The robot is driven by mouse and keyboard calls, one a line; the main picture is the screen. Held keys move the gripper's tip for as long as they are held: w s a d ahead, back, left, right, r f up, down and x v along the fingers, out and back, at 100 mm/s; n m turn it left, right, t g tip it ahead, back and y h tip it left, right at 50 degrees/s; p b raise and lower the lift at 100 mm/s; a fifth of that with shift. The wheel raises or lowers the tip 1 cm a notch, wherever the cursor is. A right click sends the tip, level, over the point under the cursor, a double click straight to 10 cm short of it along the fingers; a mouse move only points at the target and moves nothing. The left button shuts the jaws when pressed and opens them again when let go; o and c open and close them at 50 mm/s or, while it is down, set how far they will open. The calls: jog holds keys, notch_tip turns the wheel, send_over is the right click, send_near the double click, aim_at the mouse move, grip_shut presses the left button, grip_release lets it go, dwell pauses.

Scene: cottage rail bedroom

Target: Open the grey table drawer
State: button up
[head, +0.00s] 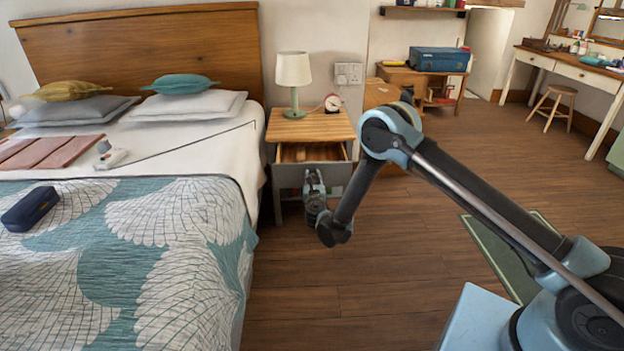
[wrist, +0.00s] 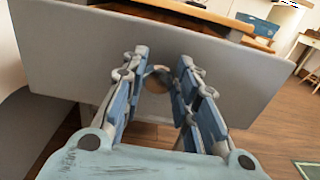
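The grey drawer front (head: 340,173) of the bedside table is pulled out a little, and its open inside shows behind the front in the head view. In the wrist view the drawer front (wrist: 75,50) fills much of the picture, tilted. A small round knob (wrist: 157,82) sits on its face. My gripper (wrist: 161,68) has its two blue-grey fingers on either side of the knob and looks shut on it, though the exact contact is partly hidden. In the head view my gripper (head: 313,180) is at the drawer front, low beside the bed.
The bed (head: 130,220) stands close on the left. Open wooden floor (head: 400,255) lies in front and to the right.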

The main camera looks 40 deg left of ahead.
jog(key=o, duration=0.3)
jog(key=shift+w+d, duration=0.1)
jog(key=shift+w, duration=0.05)
jog(key=shift+r, duration=5)
